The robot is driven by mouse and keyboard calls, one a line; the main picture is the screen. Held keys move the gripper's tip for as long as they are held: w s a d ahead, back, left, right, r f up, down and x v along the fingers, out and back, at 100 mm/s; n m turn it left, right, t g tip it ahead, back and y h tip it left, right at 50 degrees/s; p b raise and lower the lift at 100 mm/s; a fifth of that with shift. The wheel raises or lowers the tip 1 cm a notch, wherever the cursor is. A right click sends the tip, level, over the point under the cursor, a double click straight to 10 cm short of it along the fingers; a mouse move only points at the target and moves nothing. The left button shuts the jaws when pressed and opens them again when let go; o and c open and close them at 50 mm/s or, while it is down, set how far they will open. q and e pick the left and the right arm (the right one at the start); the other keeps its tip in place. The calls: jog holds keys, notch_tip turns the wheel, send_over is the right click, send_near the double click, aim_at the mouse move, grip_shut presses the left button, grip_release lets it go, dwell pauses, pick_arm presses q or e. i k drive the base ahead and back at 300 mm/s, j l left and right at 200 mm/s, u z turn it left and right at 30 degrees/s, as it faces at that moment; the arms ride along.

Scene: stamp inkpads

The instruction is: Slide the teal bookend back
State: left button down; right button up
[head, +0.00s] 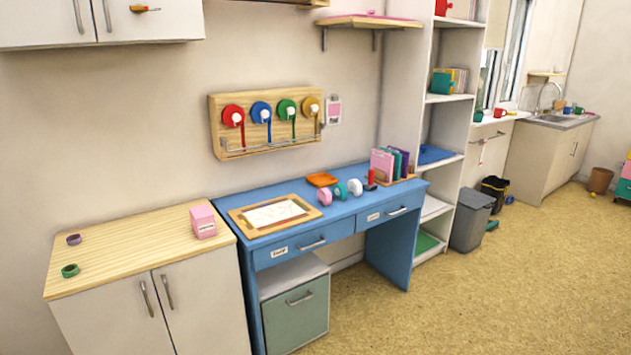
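A teal block-like piece (441,83), which looks like the teal bookend, stands on an upper shelf of the tall white shelf unit (449,98). It is at the left end of a row of thin upright books (460,79), close against them. Its exact shape and its distance from the shelf's back are too small to tell. Neither of my grippers is in view.
A blue desk (344,221) with a wooden-framed board (240,222), tape rolls and upright folders stands left of the shelf unit. A grey bin (470,224) stands at the unit's right. The floor (500,290) in front is clear.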

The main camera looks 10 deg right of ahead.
aim_at(440, 84)
jog(key=i+l+z, duration=0.25)
jog(key=z, duration=0.25)
jog(key=i+z, duration=0.95)
jog(key=i+j+z, duration=0.15)
jog(key=i+z, duration=0.15)
jog(key=z, duration=0.2)
jog(key=i+u, duration=0.1)
jog(key=i, duration=0.55)
jog(key=i+l+u, duration=0.1)
jog(key=i, duration=0.5)
jog(key=i+l+u, duration=0.1)
jog(key=i, duration=0.5)
jog(key=l, duration=0.1)
